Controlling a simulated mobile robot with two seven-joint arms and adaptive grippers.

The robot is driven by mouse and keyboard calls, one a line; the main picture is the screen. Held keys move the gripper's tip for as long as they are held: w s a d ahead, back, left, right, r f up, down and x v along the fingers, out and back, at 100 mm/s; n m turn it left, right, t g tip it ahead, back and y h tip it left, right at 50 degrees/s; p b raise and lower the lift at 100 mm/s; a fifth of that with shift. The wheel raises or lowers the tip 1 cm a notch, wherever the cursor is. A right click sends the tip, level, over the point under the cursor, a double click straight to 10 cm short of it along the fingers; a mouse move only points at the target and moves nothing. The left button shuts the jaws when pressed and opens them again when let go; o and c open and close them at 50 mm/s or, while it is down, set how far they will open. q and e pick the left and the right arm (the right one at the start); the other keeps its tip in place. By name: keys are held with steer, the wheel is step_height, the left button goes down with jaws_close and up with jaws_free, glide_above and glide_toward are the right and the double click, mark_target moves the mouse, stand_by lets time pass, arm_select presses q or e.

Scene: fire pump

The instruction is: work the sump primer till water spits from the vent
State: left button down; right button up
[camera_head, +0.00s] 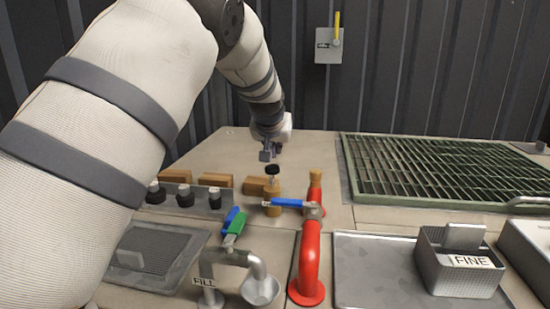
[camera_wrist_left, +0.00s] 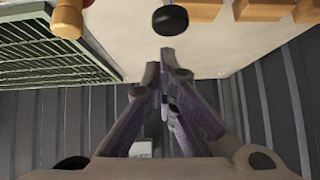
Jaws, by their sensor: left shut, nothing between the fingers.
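A small black knob (camera_head: 272,169) stands on a thin stem above a brass body (camera_head: 272,190) on the bench; I take it to be the sump primer. My left gripper (camera_head: 267,155) is just above and behind the knob in the head view. In the left wrist view the knob (camera_wrist_left: 170,19) lies just beyond the fingertips, apart from them. My left gripper (camera_wrist_left: 167,56) is shut with nothing between its fingers. I cannot tell which fitting is the vent, and no water shows. My right gripper is not in view.
A red pipe (camera_head: 311,255) with a blue lever (camera_head: 287,203) stands close right of the primer. Blue and green handles (camera_head: 234,223) and a grey pipe (camera_head: 238,257) are in front. A green grating (camera_head: 440,165) lies right. A grey box marked FINE (camera_head: 462,280) stands front right.

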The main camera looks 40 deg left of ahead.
arm_select(q)
steer(key=v, duration=0.6)
steer(key=shift+s, duration=0.5)
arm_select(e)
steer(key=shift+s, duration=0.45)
arm_select(q)
steer(key=shift+r, duration=0.1)
